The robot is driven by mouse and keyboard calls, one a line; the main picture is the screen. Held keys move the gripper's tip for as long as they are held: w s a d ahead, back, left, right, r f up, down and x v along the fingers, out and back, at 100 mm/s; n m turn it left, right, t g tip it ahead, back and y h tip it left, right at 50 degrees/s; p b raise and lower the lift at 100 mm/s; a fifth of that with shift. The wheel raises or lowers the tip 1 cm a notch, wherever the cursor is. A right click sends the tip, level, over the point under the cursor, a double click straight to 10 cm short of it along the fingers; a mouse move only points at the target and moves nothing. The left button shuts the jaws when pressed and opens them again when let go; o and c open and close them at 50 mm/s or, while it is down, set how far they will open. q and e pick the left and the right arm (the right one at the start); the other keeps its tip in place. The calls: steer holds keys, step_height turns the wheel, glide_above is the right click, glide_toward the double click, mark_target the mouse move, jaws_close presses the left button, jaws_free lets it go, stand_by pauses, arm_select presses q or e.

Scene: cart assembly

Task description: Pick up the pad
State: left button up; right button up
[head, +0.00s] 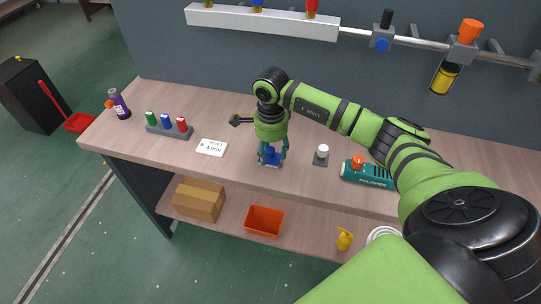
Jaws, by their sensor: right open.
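My right gripper (271,158) reaches down over the workbench (225,171) from the right, with its fingers pointing at the tabletop. It is open, with one finger on each side of a small blue object (270,153) on a pale base. This blue object may be the pad; the fingers partly hide it, and I cannot tell whether they touch it. My left gripper is not in view.
A white card (211,147) and a rack of coloured bottles (170,130) lie left of the gripper. A white-capped item (321,154) and a teal polisher (363,172) stand right. The shelf below holds a cardboard box (199,199) and an orange bin (264,221).

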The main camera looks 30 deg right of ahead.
mark_target(270, 148)
steer(key=shift+w+f, duration=0.1)
steer(key=shift+w, duration=0.05)
jaws_close()
steer(key=shift+r+b, duration=0.3)
steer(key=shift+r, duration=0.2)
step_height(270, 148, up, 2)
steer(key=shift+w+r+b, duration=0.1)
steer(key=shift+r+b, duration=0.05)
steer(key=shift+b, duration=0.4)
steer(key=s+d+r+b, duration=0.3)
steer(key=s+d+r, duration=0.4)
steer(key=d, duration=0.2)
steer(key=shift+d+r+b, duration=0.2)
steer(key=shift+r+b, duration=0.2)
steer(key=shift+s, duration=0.15)
